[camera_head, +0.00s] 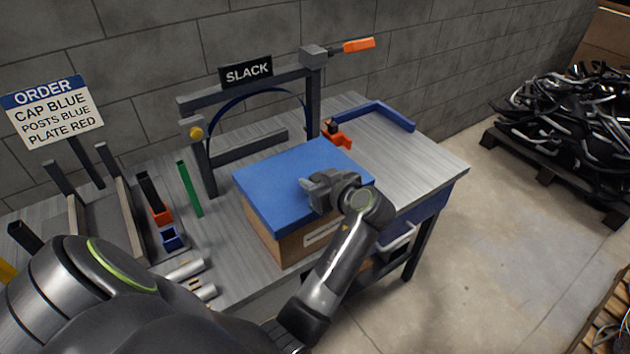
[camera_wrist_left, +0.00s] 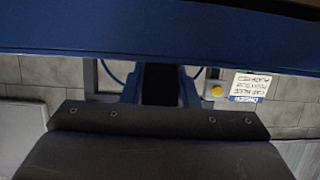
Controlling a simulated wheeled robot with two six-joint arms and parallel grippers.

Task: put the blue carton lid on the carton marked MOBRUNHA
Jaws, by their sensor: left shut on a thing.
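The blue carton lid (camera_head: 283,180) is over the brown carton (camera_head: 272,238) on the workbench and covers its top. I cannot tell whether the lid is fully seated. A pale label (camera_head: 322,234) shows on the carton's front, partly behind my arm; its text is too small to read. My left gripper (camera_head: 316,190) is at the lid's front right part and is shut on the lid. In the left wrist view, the lid's blue edge (camera_wrist_left: 150,38) spans the top, close to the gripper (camera_wrist_left: 160,90). My right gripper is not in view.
A grey frame with a SLACK sign (camera_head: 246,72) stands behind the carton. An order sign (camera_head: 50,110) stands at left. Blue, red and green parts (camera_head: 190,188) lie left of the carton. A blue angled bar (camera_head: 375,110) lies at the back right. The bench's right end is clear.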

